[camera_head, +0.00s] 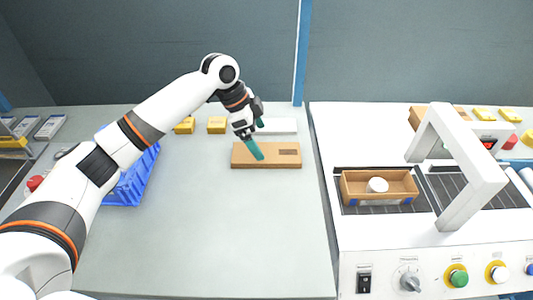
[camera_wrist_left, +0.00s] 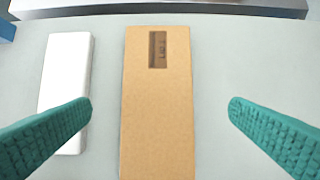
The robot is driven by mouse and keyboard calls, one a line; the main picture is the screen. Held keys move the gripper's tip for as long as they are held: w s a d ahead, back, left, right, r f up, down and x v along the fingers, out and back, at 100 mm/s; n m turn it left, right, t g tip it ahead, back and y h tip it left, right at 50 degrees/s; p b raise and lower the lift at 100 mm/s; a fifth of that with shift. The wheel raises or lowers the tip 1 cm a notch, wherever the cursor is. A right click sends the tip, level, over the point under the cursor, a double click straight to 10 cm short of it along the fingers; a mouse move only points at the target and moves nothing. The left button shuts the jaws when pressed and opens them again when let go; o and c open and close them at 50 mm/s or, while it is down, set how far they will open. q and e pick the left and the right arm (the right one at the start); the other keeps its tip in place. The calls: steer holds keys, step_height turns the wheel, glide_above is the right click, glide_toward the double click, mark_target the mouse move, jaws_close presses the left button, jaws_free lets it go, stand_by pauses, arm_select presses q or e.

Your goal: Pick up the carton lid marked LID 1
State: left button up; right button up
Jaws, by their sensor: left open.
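My left gripper (camera_head: 259,138) is over the lid in the head view. In the wrist view the teal fingers of the left gripper (camera_wrist_left: 160,112) are wide apart, one on each side of the lid and clear of it. My right gripper is not in view.
A white flat block (camera_wrist_left: 65,90) lies beside the lid. Yellow blocks (camera_head: 217,125) and a blue crate (camera_head: 133,180) are to the left. A conveyor machine at right holds an open carton (camera_head: 350,190) with a white round item (camera_head: 377,185). The front bench is clear.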

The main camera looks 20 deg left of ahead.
mark_target(266, 152)
arm_select(q)
steer(key=x, duration=0.5)
steer(key=shift+w+f, duration=0.15)
steer(key=shift+f, duration=0.2)
steer(key=shift+a, duration=0.1)
steer(key=shift+c, duration=0.6)
steer(key=c, duration=0.9)
steer(key=shift+r, duration=0.1)
steer(key=shift+c, duration=0.2)
